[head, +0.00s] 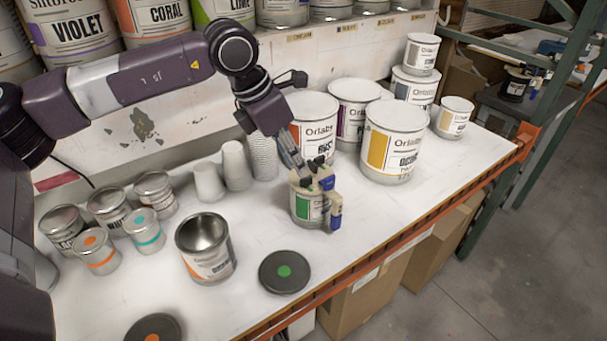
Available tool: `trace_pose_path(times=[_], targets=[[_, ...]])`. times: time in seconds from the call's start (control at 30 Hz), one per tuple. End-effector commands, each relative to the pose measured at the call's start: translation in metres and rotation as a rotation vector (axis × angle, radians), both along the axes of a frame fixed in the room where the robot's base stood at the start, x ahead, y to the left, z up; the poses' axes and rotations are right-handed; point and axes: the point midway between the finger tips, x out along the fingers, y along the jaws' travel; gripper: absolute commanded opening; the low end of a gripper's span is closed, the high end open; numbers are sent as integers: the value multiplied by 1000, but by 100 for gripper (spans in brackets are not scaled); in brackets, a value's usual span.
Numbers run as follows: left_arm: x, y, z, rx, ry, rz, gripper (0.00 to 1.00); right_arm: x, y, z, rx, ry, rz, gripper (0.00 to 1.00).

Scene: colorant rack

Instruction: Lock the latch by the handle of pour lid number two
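A small can with a green label (303,205) stands on the white bench. A beige and blue fitting (330,190) with black knobs sits at its top and right side; it looks like a pour lid with its handle. I cannot read a number on it. My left gripper (292,155) reaches down to the back left of this top, close to or touching it. Its fingertips are small and partly hidden, so I cannot tell whether they are open or shut. The latch's state cannot be made out. My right gripper is not in view.
Larger paint cans (394,145) stand close behind and right. White cups (236,165) are behind left. An open can (205,250), a green-dotted black lid (285,272) and an orange-dotted lid (153,329) lie nearer. The bench's orange front edge (400,240) is close; the bench right of the can is clear.

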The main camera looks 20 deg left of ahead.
Motion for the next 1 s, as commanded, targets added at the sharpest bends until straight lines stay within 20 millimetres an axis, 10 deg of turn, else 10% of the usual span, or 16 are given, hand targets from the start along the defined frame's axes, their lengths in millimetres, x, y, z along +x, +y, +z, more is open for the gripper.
trace_pose_path(times=[0.67, 1.0], targets=[[15, -15, -50, 1, 0, -1, 24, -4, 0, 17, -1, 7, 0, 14], [15, -14, -49, 0, 0, -1, 0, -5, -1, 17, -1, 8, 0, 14]])
